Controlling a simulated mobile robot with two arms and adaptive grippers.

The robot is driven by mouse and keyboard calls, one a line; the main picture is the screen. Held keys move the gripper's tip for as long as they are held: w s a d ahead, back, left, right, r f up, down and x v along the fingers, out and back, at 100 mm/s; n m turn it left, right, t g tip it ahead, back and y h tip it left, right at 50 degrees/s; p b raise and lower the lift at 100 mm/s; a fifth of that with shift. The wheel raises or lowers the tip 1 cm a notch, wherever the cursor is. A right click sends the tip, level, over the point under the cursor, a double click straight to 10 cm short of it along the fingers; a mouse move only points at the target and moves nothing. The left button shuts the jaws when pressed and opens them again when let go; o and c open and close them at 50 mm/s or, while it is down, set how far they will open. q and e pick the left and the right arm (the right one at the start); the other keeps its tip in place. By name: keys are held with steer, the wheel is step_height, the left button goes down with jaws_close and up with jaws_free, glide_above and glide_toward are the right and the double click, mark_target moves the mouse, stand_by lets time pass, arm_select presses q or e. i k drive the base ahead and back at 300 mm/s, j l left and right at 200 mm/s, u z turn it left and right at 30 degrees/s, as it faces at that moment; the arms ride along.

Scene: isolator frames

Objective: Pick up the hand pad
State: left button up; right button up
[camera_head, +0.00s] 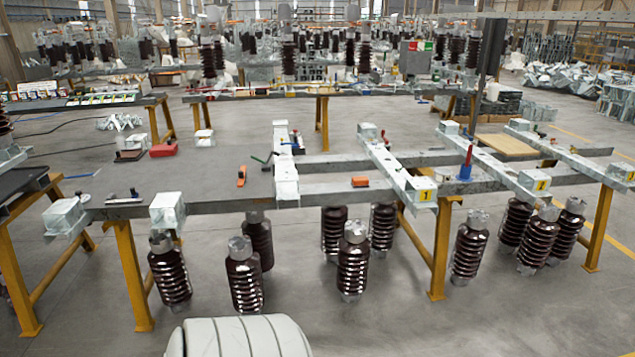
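No item is clearly recognisable as the hand pad. Small coloured items lie on the near grey table (215,160). A flat red item (164,150) lies at the left, beside a dark brown block with a light top (130,155). An upright orange item (242,176) stands near the middle. A small orange-red block (360,182) lies on the front beam. I cannot tell which of these, if any, is the hand pad. Neither of my grippers is in view.
Metal beams (400,172) with numbered yellow labels cross the right side. Brown ribbed insulators (354,262) hang below the front edge. A blue-based tool with a red handle (466,165) stands on the right. Yellow legs (132,275) support the table; grey floor lies in front.

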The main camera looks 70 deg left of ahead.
mark_target(362, 181)
steer(key=u, duration=2)
